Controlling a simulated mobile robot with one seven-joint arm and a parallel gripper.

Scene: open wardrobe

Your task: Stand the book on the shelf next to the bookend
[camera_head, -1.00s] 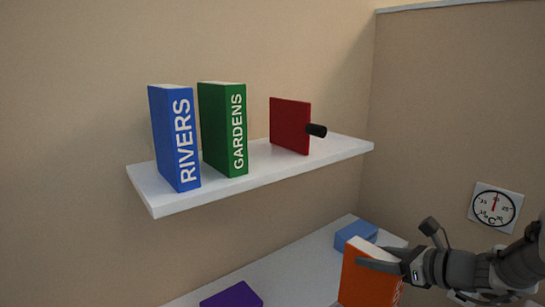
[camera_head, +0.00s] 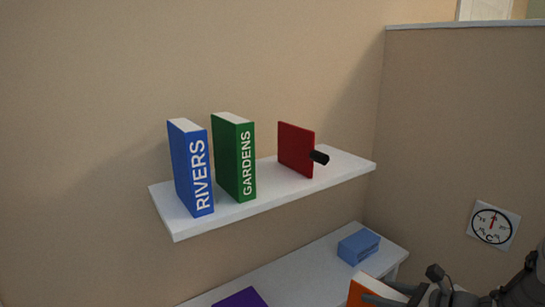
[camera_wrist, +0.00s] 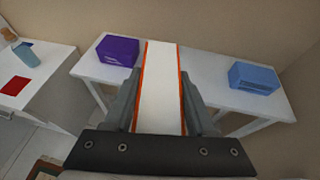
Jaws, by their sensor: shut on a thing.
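My gripper (camera_wrist: 163,115) is shut on the orange book (camera_wrist: 164,80), with a finger on each cover and the white page edge facing the wrist camera. In the head view the orange book (camera_head: 362,292) shows only partly at the bottom edge, below the shelf. The white wall shelf (camera_head: 340,172) holds a blue RIVERS book (camera_head: 191,170) and a green GARDENS book (camera_head: 235,158), both upright at the left. A red bookend (camera_head: 296,150) with a black knob stands on the shelf further right. Bare shelf lies between the green book and the bookend.
A white table (camera_head: 310,262) below the shelf bears a blue box (camera_head: 358,247) and a purple box (camera_head: 240,299). A dial (camera_head: 493,223) hangs on the right wall. The wrist view shows another white surface (camera_wrist: 48,68) at left with a red item (camera_wrist: 15,86).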

